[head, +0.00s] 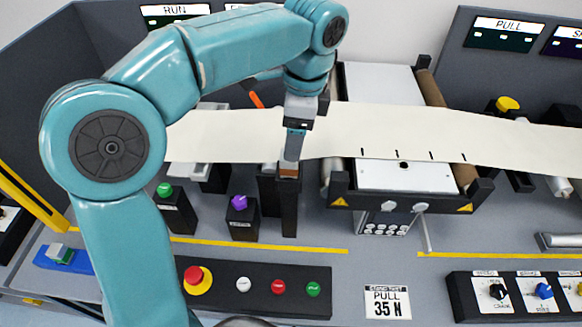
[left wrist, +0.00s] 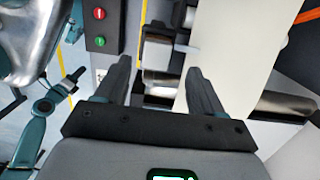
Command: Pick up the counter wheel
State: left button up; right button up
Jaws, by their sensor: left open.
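My left gripper (head: 291,160) reaches down from above, just in front of the cream web strip (head: 230,135). Its jaws are open in the left wrist view (left wrist: 159,67), with a gap between the two dark fingers. A black post (head: 289,215) stands directly below the fingertips, with a small brown part at its top. In the left wrist view a metallic roller-like part (left wrist: 157,52) with black brackets shows beyond the gap, apart from the fingers. I cannot tell for certain which part is the counter wheel; the gripper and arm hide some of this spot.
A black button panel (head: 255,291) lies at the front. Posts with a green button (head: 165,189) and a purple knob (head: 238,202) stand left of the gripper. A roller stand (head: 345,190) is close on the right. An orange part (head: 256,99) shows behind.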

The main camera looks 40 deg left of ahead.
aim_at(289, 169)
pick_arm(q)
jog(key=shift+s+a+f, duration=0.1)
jog(key=shift+s+f, duration=0.1)
jog(key=shift+f, duration=0.2)
jog(key=shift+s+d+f, duration=0.1)
jog(key=shift+s+d, duration=0.1)
jog(key=shift+s, duration=0.1)
jog(key=f, duration=0.2)
jog(key=a+f, duration=0.1)
jog(key=f, duration=0.2)
jog(key=shift+w, duration=0.2)
jog(key=shift+s+f, duration=0.1)
jog(key=shift+s+d, duration=0.2)
jog(key=shift+d, duration=0.05)
jog(key=shift+w+a, duration=0.15)
jog(key=shift+w, duration=0.05)
jog(key=c, duration=1.1)
jog(key=shift+s, duration=0.15)
